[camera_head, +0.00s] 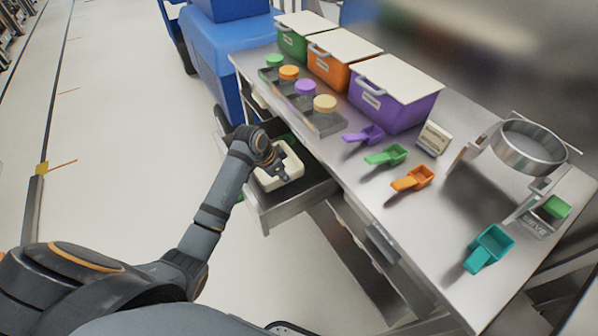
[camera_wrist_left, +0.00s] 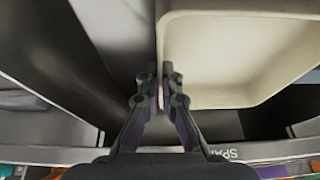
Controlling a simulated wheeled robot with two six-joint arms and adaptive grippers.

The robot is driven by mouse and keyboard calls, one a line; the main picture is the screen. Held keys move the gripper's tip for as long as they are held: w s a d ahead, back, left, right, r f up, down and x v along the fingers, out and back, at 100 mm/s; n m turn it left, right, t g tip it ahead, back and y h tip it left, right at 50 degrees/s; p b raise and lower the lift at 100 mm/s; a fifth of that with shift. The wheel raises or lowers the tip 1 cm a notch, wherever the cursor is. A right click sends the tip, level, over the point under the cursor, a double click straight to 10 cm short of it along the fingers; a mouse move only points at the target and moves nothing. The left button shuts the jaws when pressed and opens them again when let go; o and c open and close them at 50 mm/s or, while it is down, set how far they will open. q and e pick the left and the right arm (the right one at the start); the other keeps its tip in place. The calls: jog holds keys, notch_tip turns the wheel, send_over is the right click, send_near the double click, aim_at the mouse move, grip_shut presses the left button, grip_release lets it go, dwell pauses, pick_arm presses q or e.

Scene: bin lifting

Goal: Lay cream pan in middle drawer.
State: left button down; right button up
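The cream pan (camera_head: 293,158) is a shallow square tray, within the outline of an open grey drawer (camera_head: 284,208) under the bench. The drawer front with partly hidden lettering (camera_wrist_left: 235,153) runs below the pan there. I cannot tell whether the pan touches the drawer floor. My right gripper is not in view.
The steel bench (camera_head: 340,165) carries green, orange and purple lidded bins (camera_head: 392,95), several scoops (camera_head: 388,156), coloured round pieces in grey trays and a sieve ring (camera_head: 528,148). A blue cabinet (camera_head: 215,70) stands behind.

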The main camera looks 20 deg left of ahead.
aim_at(299, 177)
pick_arm(q)
jog(key=shift+w+d+f, duration=0.1)
jog(key=shift+w+d, duration=0.35)
jog(key=shift+w, duration=0.15)
jog(key=shift+w+d, duration=0.15)
jog(key=shift+w, duration=0.1)
jog(key=shift+w+d, duration=0.2)
jog(key=shift+d, duration=0.05)
jog(key=shift+w+d, duration=0.45)
jog(key=shift+w, duration=0.2)
jog(key=shift+w+d, duration=0.45)
jog(key=shift+w, duration=0.15)
jog(key=shift+f, duration=0.6)
jog(key=shift+a, duration=0.1)
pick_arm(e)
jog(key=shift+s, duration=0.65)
pick_arm(q)
jog(key=shift+s, duration=0.1)
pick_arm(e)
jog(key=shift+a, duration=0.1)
